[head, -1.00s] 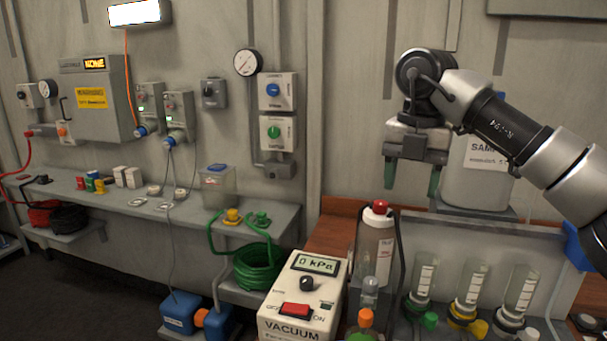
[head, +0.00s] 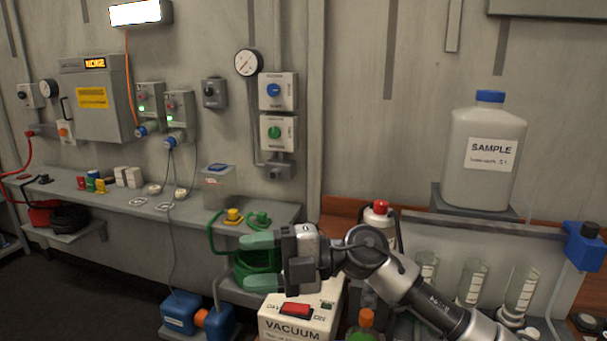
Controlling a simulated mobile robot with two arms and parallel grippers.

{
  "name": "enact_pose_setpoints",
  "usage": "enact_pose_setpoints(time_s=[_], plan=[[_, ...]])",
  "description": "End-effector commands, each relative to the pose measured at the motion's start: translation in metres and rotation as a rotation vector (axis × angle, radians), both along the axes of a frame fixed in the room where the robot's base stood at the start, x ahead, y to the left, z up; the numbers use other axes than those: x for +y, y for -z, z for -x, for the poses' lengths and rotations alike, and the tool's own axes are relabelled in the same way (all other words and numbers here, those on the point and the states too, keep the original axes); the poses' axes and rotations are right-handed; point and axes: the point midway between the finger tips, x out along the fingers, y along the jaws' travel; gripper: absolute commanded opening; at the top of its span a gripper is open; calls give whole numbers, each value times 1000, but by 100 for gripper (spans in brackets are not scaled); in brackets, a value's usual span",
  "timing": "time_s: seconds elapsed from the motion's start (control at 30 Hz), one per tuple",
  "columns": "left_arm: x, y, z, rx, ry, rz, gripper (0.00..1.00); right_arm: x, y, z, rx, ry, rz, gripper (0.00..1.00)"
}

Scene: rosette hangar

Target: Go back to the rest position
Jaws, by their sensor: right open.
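My right gripper (head: 259,259) is low in the middle of the head view. It points left, with its two green fingers apart and nothing between them but the view of the green hose coil (head: 262,283) behind. My left gripper is not in view.
A white sample jug (head: 484,165) with a blue cap stands on a raised stand at the right. A red-capped bottle (head: 379,212) is partly hidden behind my arm. Glass cylinders (head: 472,280) stand at the right. A grey shelf (head: 140,208) holds small parts at the left.

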Motion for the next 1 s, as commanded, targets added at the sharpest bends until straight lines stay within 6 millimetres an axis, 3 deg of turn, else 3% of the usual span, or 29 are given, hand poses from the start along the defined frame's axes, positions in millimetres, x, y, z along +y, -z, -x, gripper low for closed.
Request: enact_pose_setpoints(time_s=[0.13, 0.27, 0.37, 0.5, 0.57, 0.73, 0.83, 1.0], plan=[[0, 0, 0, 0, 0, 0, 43, -11, -4, 1, 189, 220, -401, 59], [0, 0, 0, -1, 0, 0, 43, -49, 12, -13, 396, 504, -646, 59], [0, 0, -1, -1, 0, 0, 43, -88, 44, -22, 576, 756, -755, 59], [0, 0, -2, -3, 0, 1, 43, -147, 115, -15, 852, 1127, -783, 59], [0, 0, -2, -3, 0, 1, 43, -172, 151, -2, 980, 1286, -749, 59], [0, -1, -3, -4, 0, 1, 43, -225, 243, 65, 1314, 1655, -537, 59], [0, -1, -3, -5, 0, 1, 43, -243, 277, 106, 1457, 1785, -392, 59], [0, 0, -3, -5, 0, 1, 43, -260, 310, 168, 1633, 1913, -172, 59]])
